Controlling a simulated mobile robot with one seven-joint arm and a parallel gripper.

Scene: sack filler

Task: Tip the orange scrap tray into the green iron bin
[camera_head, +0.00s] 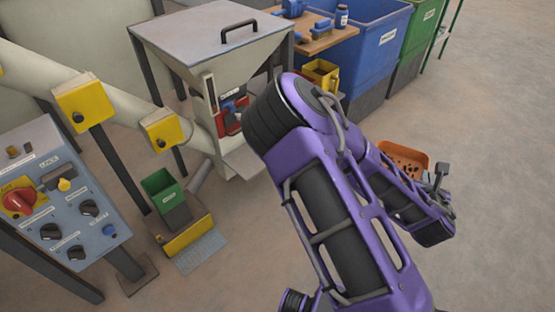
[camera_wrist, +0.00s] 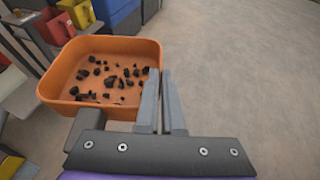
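The orange scrap tray (camera_head: 405,155) is at the right in the head view, beside the end of my arm. In the wrist view the tray (camera_wrist: 120,49) looks about level, with many small dark scraps (camera_wrist: 110,80) on its bottom. My gripper (camera_wrist: 163,85) has its two fingers close together at the tray's right wall, pinching its rim. A large green bin (camera_head: 418,40) with a white label stands at the top right in the head view. A small green box (camera_head: 162,189) with a label stands at lower left. Neither label is readable.
A large blue bin (camera_head: 370,45) stands left of the large green bin, by a wooden shelf (camera_head: 310,42). A hopper (camera_head: 205,38), yellow-guarded pipe, yellow box (camera_head: 322,75) and control panel (camera_head: 60,200) fill the left and centre. Floor at right is clear.

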